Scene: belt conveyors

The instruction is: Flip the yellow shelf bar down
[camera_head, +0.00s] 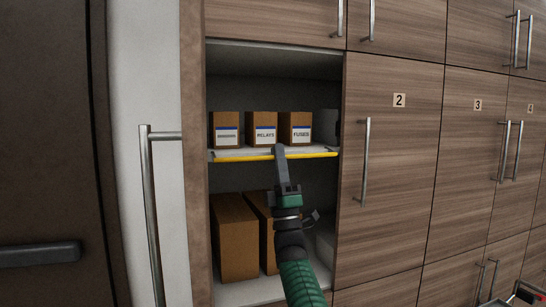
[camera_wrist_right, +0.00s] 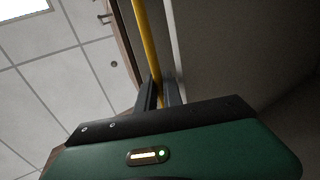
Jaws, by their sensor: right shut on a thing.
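The yellow shelf bar (camera_head: 240,158) runs along the front edge of the upper shelf in the open cupboard. It lies level, just below the shelf's white front. My right gripper (camera_head: 279,152) reaches up to the bar from below, near its middle, and is shut on it. In the right wrist view the yellow bar (camera_wrist_right: 146,40) runs down between the two dark fingers of my right gripper (camera_wrist_right: 160,92). The fingers hide a short piece of the bar. My left gripper is not in view.
Small boxes, among them the relays box (camera_head: 262,130), stand on the shelf behind the bar. Tall brown boxes (camera_head: 234,238) fill the lower compartment close to my right arm. An open cupboard door's long handle (camera_head: 150,210) is at left; closed door 2 (camera_head: 395,180) is at right.

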